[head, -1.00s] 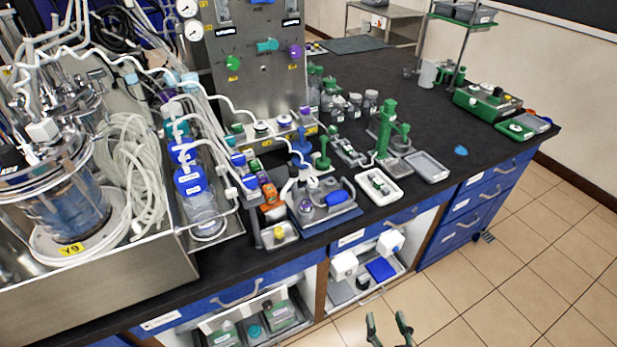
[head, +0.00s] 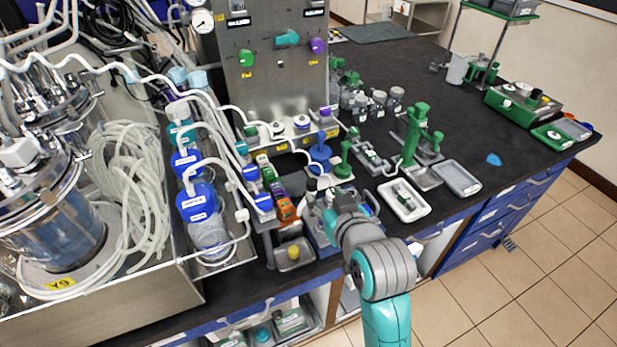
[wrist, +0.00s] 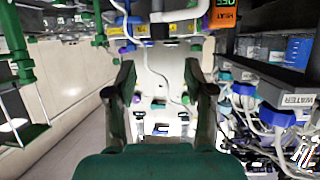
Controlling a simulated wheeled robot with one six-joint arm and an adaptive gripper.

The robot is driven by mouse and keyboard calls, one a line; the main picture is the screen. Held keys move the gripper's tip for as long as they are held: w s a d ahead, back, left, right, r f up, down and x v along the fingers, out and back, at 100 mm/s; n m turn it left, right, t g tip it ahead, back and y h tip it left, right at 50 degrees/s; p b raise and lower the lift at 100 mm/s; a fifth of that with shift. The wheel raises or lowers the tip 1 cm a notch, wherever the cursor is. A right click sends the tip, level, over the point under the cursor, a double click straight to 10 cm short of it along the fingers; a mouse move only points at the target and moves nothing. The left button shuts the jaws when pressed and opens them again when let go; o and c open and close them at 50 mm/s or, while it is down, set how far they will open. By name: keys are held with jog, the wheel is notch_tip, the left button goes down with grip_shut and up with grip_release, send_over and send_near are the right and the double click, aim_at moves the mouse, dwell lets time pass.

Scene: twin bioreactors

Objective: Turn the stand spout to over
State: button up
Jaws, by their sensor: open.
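A green stand (head: 411,140) with a tall post and a shorter side piece stands on the black bench, right of centre in the head view. I cannot tell which part is its spout or which way it points. A green post and arm (wrist: 20,50), likely this stand, shows at the left edge of the wrist view. My gripper (wrist: 160,80) is open in the wrist view, with nothing seen between its fingers. In the head view my arm reaches over the bench's front edge, left of the stand, and its wrist hides the fingers.
A white tray (head: 404,208) and a grey tray (head: 458,178) lie in front of the stand. Grey-capped bottles (head: 377,104) stand behind it. A steel panel (head: 270,70) and blue-capped bottles (head: 197,200) are to the left.

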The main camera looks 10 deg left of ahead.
aim_at(313, 183)
jog(key=x, duration=1)
grip_shut()
